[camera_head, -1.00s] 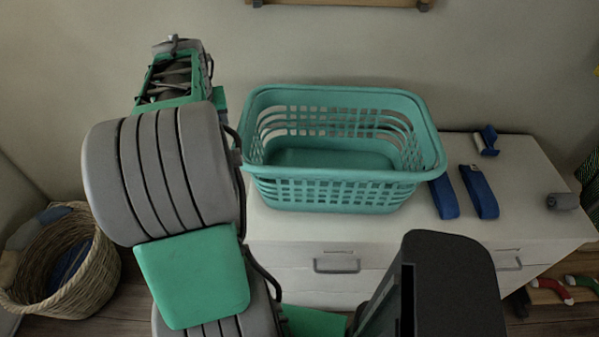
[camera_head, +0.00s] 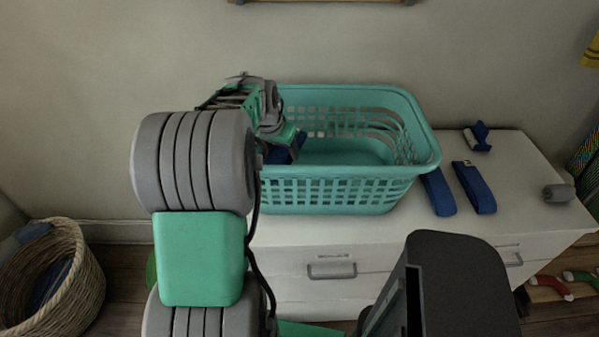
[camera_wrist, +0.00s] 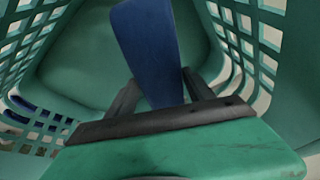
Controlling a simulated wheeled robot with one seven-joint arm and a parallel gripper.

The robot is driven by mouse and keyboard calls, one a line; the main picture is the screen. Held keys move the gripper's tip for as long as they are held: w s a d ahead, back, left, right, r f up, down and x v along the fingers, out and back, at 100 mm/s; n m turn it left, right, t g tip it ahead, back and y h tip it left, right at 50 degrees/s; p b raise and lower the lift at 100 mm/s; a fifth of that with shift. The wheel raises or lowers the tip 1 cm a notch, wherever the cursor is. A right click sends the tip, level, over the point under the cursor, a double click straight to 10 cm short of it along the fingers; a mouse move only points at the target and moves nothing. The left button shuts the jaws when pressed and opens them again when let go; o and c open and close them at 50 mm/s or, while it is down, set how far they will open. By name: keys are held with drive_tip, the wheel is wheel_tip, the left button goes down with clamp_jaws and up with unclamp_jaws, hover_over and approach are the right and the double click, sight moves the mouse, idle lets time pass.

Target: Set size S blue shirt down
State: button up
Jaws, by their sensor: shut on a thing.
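My gripper (camera_wrist: 160,92) is shut on a folded blue shirt (camera_wrist: 148,40), which stands up between the fingers in the wrist view. In the head view a bit of the blue shirt (camera_head: 287,153) shows below my gripper, at the left inside of the teal laundry basket (camera_head: 340,195). The wrist view looks into the basket (camera_wrist: 75,60), with its slotted walls on both sides and its floor below. The shirt's lower end is hidden, so I cannot tell whether it touches the basket floor. No size label is readable.
The basket stands on a white dresser (camera_head: 400,235). Two folded blue items (camera_head: 438,193) (camera_head: 474,187), another small blue item (camera_head: 477,137) and a grey roll (camera_head: 558,193) lie to its right. A wicker basket (camera_head: 75,290) with cloth stands on the floor at left.

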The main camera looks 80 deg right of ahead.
wheel_tip(320, 180, down, 6)
drive_tip(key=shift+f, duration=0.6)
drive_tip(key=shift+f+b, duration=0.1)
drive_tip(key=shift+b, duration=0.25)
drive_tip(key=o, duration=1.5)
drive_tip(key=shift+r+p, duration=0.4)
drive_tip(key=shift+r, duration=0.05)
drive_tip(key=v, duration=1.2)
drive_tip(key=shift+r, duration=0.2)
